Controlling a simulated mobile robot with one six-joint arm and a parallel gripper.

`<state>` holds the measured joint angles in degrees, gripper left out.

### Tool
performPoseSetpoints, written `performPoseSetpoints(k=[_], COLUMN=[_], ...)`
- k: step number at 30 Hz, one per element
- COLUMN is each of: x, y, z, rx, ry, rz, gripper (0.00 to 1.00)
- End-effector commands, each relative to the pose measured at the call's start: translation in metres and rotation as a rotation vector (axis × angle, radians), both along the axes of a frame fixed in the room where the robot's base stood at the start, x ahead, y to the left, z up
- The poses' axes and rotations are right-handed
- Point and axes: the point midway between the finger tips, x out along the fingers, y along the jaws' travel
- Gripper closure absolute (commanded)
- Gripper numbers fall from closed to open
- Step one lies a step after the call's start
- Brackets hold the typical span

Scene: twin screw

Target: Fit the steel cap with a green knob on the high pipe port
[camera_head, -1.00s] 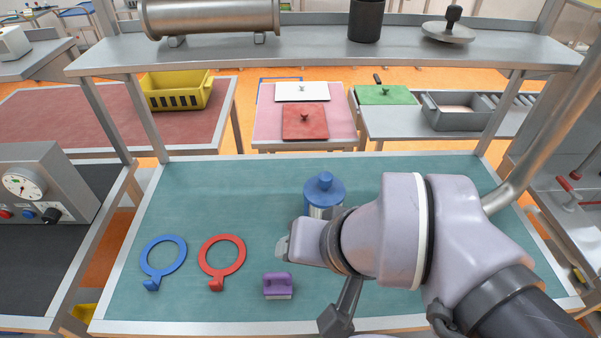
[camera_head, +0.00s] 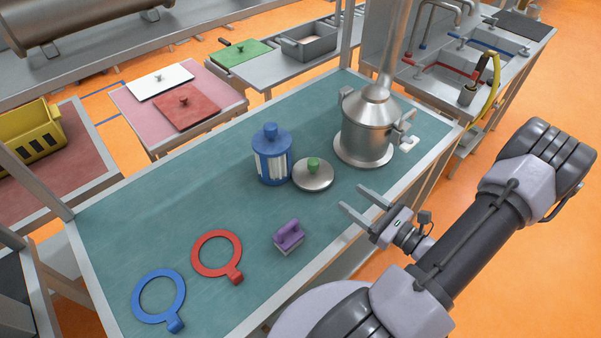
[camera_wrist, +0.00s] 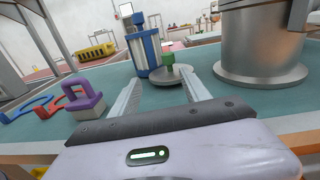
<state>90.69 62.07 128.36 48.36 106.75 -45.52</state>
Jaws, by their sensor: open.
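The steel cap is a round, low lid (camera_head: 313,179) with a green knob (camera_head: 313,163) on top. It lies flat on the teal bench between the blue-topped canister and the steel vessel. In the wrist view the cap (camera_wrist: 168,77) lies ahead, with its green knob (camera_wrist: 168,59) in line with the gap between the fingers. My gripper (camera_head: 354,200) is open and empty near the bench's front edge, apart from the cap. A steel vessel (camera_head: 366,142) with a vertical pipe (camera_head: 396,45) rising from it stands behind. I cannot make out the high port; the pipe's top is cut off.
The blue-topped canister (camera_head: 272,160) stands close to the cap's left. A purple-handled block (camera_head: 289,237), a red ring (camera_head: 217,255) and a blue ring (camera_head: 160,297) lie on the bench (camera_head: 160,200). A side fitting (camera_head: 405,126) juts from the vessel.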

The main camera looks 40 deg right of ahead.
Motion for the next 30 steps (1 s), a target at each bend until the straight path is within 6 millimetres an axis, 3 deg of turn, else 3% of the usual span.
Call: performPoseSetpoints(k=[2, 4, 15, 30], x=[-0.004, 0.004, 0.093, 0.167], y=[-0.007, -0.007, 0.002, 0.003], z=[-0.007, -0.009, -0.009, -0.012], rx=[0.021, 0.024, 0.023, 0.022], ry=[-0.007, -0.008, -0.008, -0.007], rz=[-0.047, -0.053, -0.045, -0.047], gripper=[0.45, 0.45, 0.45, 0.45])
